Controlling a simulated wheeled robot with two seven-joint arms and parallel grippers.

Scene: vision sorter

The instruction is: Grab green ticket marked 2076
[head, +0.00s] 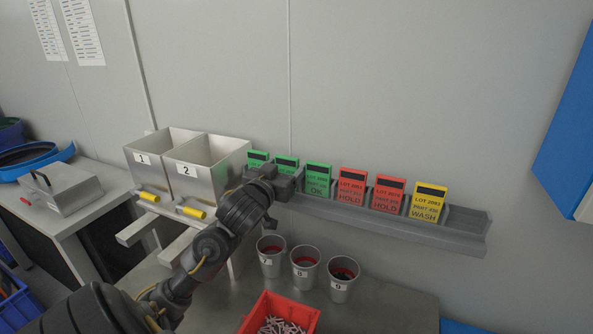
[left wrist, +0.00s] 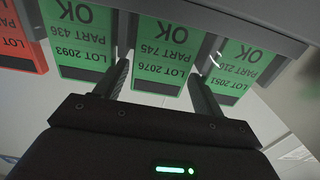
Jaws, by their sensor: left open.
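The green ticket marked LOT 2076, PART 745, OK (left wrist: 165,62) appears upside down in the left wrist view, standing in the grey rack. My left gripper (left wrist: 163,85) is open, with one finger on each side of this ticket's free end; I cannot tell whether they touch it. In the head view the same ticket (head: 287,162) is second from the left, its lower part hidden by my left gripper (head: 275,178). Green ticket 2051 (head: 258,157) is on its left and green ticket 2093 (head: 318,174) on its right. My right gripper is not in view.
The grey rack (head: 465,226) also holds two red HOLD tickets (head: 351,186) (head: 387,194) and a yellow WASH ticket (head: 427,202). Metal bins 1 and 2 (head: 185,170) stand left. Below are three metal cups (head: 306,268) and a red crate of small parts (head: 246,322).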

